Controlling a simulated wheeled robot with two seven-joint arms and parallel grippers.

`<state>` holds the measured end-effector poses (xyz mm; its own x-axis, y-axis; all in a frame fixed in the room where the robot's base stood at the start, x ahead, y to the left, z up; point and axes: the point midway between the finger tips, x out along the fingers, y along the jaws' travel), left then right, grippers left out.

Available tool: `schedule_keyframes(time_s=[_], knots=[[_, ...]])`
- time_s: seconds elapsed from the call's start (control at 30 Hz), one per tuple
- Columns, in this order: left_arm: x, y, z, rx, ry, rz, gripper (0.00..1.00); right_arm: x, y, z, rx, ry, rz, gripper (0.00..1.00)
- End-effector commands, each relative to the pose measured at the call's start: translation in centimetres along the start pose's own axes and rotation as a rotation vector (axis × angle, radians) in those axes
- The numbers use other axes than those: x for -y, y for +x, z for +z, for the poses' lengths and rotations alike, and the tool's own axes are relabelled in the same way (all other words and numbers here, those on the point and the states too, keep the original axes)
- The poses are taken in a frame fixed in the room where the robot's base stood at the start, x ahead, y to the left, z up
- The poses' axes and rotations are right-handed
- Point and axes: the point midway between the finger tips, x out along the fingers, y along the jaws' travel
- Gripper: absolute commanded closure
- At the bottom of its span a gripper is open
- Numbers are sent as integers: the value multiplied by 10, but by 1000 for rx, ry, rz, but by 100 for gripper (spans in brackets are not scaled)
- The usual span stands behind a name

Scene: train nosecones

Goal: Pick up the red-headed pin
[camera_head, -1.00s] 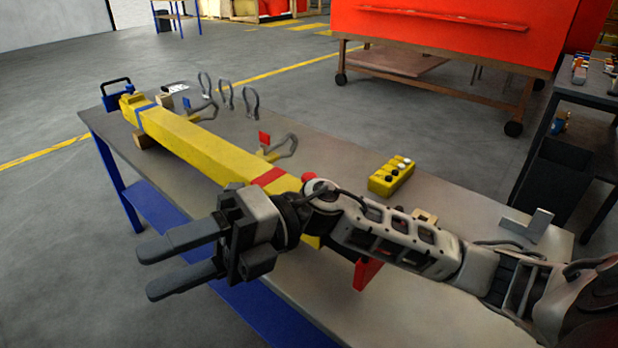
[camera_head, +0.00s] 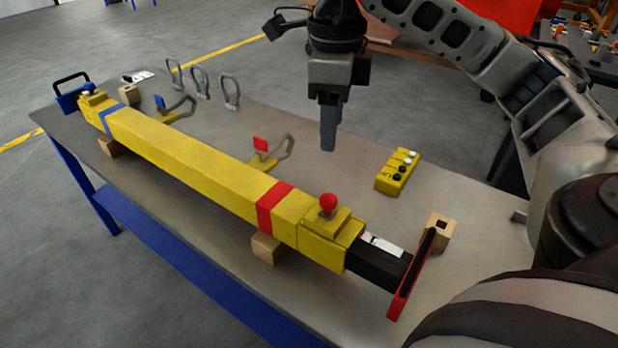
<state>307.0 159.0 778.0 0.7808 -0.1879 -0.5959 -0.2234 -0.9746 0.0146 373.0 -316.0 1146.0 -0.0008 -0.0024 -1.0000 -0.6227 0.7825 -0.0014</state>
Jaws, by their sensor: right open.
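The red-headed pin (camera_head: 328,203) stands upright in the yellow block at the near right end of the long yellow bar (camera_head: 180,151). Only its round red head shows clearly; its shank is hidden in the block. My right gripper (camera_head: 328,140) points down above the table, behind the pin in the picture and higher than it. It is apart from the pin. Its fingers are seen edge-on, and it is open with nothing visible between them. My left gripper is not in view.
The bar rests on wooden blocks (camera_head: 267,247) on the grey table (camera_head: 330,180). A yellow button box (camera_head: 397,171) lies to the right. A red plate (camera_head: 411,275) caps the black bar end, with a wooden block (camera_head: 440,231) beside it. Shackles (camera_head: 231,93) and red-tagged hook (camera_head: 268,149) lie behind.

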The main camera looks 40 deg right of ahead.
Motion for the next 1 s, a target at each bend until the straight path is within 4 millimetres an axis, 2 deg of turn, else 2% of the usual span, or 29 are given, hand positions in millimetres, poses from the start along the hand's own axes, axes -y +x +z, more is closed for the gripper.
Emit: schedule_keyframes(time_s=[0.2, 0.4, 0.53, 0.73, 1.0], knots=[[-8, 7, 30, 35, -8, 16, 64, -2, 49, 0, -5, -3, 6, 48], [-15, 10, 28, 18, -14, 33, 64, -2, 86, 0, -3, -3, 6, 48], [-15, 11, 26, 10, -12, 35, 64, -2, 99, 1, -1, -3, 4, 48], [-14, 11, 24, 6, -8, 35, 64, -3, 108, 1, -1, -3, 3, 48], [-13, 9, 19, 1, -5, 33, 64, -9, 145, 1, -3, -2, 4, 48]])
